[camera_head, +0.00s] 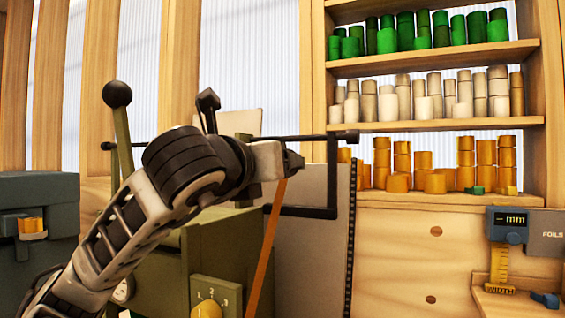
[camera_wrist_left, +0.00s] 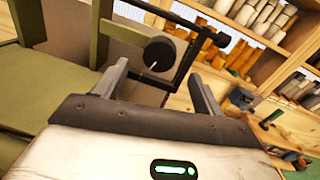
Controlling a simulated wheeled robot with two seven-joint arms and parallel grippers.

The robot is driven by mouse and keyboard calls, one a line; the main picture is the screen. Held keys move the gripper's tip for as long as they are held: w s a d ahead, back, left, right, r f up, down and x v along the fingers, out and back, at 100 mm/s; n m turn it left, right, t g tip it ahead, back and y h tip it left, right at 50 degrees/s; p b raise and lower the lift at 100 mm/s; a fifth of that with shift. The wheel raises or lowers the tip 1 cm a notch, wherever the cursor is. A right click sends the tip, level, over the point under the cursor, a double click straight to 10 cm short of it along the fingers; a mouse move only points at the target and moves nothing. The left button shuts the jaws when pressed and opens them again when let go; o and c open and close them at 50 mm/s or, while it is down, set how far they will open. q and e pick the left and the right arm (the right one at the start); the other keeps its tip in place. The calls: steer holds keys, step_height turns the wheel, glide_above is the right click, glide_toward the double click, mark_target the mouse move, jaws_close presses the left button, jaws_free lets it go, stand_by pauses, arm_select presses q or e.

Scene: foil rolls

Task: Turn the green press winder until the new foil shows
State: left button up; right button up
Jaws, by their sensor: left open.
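The olive-green press (camera_head: 160,255) stands at the centre left; its body also shows in the wrist view (camera_wrist_left: 45,85). A black crank-like bar (camera_head: 333,178) is on its right side. In the wrist view the black bar (camera_wrist_left: 188,62) runs beside a dark round end (camera_wrist_left: 158,54) with a pale line. My left gripper (camera_head: 296,162) is beside the bar in the head view, partly covering the press. In the wrist view my left gripper (camera_wrist_left: 158,72) is open, with the round end beyond its fingertips. I cannot tell whether it touches the bar. An orange foil strip (camera_head: 265,245) hangs on the front.
A shelf (camera_head: 430,128) at the right holds green, silver and gold rolls. A lever with a black ball (camera_head: 118,95) rises on the left. A numbered dial (camera_head: 215,297) is low on the press. A gauge (camera_head: 505,235) stands at the right.

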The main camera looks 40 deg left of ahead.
arm_select(q)
steer(key=p+x, duration=0.1)
steer(key=x, duration=0.6)
steer(key=c, duration=1)
